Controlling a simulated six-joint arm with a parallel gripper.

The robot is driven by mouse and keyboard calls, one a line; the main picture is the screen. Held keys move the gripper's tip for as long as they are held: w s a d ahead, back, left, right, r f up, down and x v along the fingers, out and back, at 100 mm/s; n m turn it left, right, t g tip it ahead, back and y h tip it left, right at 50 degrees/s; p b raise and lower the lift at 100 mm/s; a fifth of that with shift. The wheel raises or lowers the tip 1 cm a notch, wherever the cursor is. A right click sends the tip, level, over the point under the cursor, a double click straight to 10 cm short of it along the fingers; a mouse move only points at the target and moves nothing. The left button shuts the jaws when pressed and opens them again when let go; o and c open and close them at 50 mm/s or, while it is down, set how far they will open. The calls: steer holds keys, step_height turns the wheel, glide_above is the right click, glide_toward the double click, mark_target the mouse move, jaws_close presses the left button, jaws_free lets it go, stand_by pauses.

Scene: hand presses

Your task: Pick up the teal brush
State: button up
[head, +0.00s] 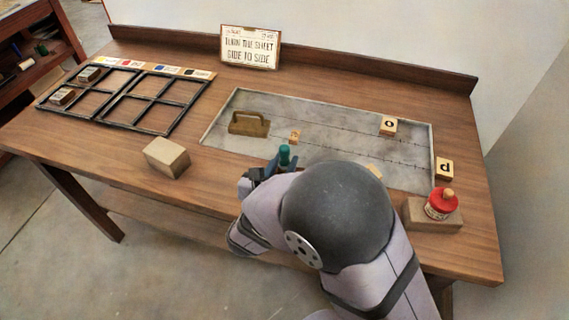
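The teal brush (284,155) shows as a short upright teal handle at the front edge of the grey bed. Its lower part is hidden behind my gripper and arm. My gripper (267,170) is low over the table at the bed's front edge, right beside the brush in the picture. Its fingers are small and partly covered by my arm, so I cannot tell whether they are around the brush or only next to it.
A wooden block (167,157) and divided black tray (142,116) lie left. A red-topped jar (441,203) stands right. A sign (250,47) stands behind.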

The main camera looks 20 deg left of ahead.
mark_target(284, 147)
jaws_close()
steer(key=shift+r, duration=0.1)
step_height(284, 147, up, 10)
steer(key=shift+f+p, duration=0.1)
steer(key=shift+p, duration=0.35)
steer(key=shift+a, duration=0.1)
